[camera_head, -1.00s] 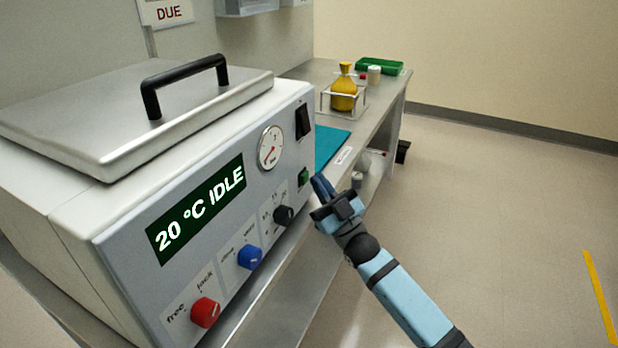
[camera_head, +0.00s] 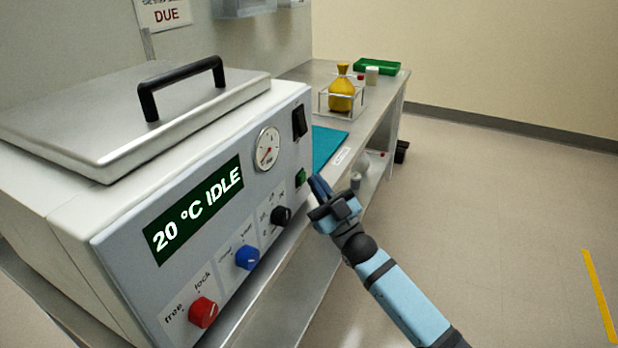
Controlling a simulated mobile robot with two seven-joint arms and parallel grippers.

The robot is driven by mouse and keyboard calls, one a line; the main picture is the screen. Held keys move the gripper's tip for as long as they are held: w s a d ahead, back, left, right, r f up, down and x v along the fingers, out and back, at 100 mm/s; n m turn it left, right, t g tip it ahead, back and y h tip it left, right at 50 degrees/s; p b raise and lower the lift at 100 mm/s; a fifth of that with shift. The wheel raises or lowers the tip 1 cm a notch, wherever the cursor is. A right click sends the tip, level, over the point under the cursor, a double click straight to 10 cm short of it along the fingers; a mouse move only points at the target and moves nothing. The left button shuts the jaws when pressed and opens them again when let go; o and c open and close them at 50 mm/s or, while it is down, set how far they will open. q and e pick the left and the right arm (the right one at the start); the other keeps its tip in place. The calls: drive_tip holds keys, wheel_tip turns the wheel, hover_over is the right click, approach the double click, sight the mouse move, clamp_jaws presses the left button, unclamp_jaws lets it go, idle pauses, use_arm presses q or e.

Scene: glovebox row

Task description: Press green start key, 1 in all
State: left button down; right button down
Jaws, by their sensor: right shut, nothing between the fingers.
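The green start key (camera_head: 301,177) is a small green square at the right edge of the machine's front panel, below the black rocker switch. The machine's display (camera_head: 197,211) reads "20 °C IDLE". My right gripper (camera_head: 317,186) is shut and empty, with its blue fingertips just right of the green key. I cannot tell whether the fingertips touch the key or stand slightly off it. My left gripper is not in view.
The panel also carries a red knob (camera_head: 203,312), a blue knob (camera_head: 247,257), a black knob (camera_head: 281,215), a gauge (camera_head: 267,148) and a rocker switch (camera_head: 299,121).

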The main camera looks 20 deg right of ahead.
drive_tip(key=shift+a+r+y, duration=0.2)
drive_tip(key=shift+r+y, duration=0.1)
drive_tip(key=shift+f, duration=0.1)
drive_tip(key=s+d, duration=0.1)
drive_tip(key=s+d+p, duration=0.2)
drive_tip(key=shift+s+d+f, duration=0.15)
drive_tip(key=shift+f, duration=0.1)
idle(0.5)
idle(0.6)
